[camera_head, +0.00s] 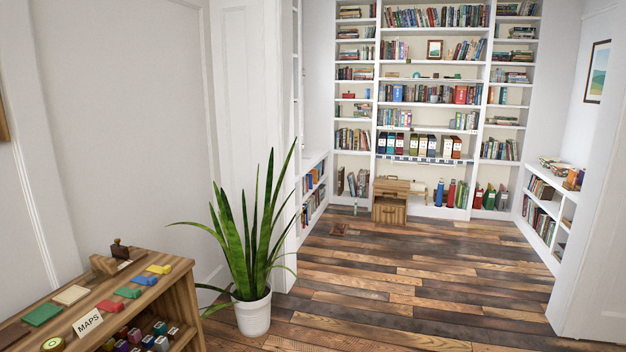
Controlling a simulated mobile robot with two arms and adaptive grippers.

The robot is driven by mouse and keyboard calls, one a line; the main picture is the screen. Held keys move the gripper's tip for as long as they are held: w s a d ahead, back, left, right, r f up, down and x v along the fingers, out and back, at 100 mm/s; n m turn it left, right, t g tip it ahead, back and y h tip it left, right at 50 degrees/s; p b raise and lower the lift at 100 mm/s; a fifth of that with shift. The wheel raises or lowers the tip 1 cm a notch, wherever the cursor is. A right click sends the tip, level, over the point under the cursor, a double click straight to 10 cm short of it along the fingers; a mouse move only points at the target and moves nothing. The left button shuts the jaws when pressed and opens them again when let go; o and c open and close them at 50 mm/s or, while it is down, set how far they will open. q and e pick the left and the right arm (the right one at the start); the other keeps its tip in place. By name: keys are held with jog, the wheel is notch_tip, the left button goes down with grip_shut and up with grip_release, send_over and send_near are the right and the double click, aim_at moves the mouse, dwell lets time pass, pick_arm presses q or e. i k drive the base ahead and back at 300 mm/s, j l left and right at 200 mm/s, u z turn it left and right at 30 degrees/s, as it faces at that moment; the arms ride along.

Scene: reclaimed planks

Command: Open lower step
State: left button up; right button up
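A small light-brown wooden step unit (389,209) stands on the plank floor at the far end of the room, in front of the tall white bookcase. It has a box-like lower part and a flat upper board (399,185) that reaches out to the right. It is too small and far to tell whether its lower step is open or shut. Neither of my grippers is in view.
A potted snake plant (253,316) stands at the front left, beside a low wooden shelf (180,290) with a MAPS sign (88,322). A small brown item (339,229) lies on the floor left of the step unit. The middle plank floor (430,280) is clear.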

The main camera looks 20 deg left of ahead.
aim_at(386, 210)
jog(key=i+u, duration=0.45)
jog(key=i, duration=3.9)
jog(key=i+z, duration=0.1)
jog(key=i, duration=1.05)
jog(key=i+j, duration=0.15)
jog(key=i, duration=0.95)
jog(key=i+j, duration=0.1)
jog(key=i, duration=1.05)
jog(key=i+j, duration=0.1)
jog(key=i, duration=1.05)
jog(key=l+z, duration=0.05)
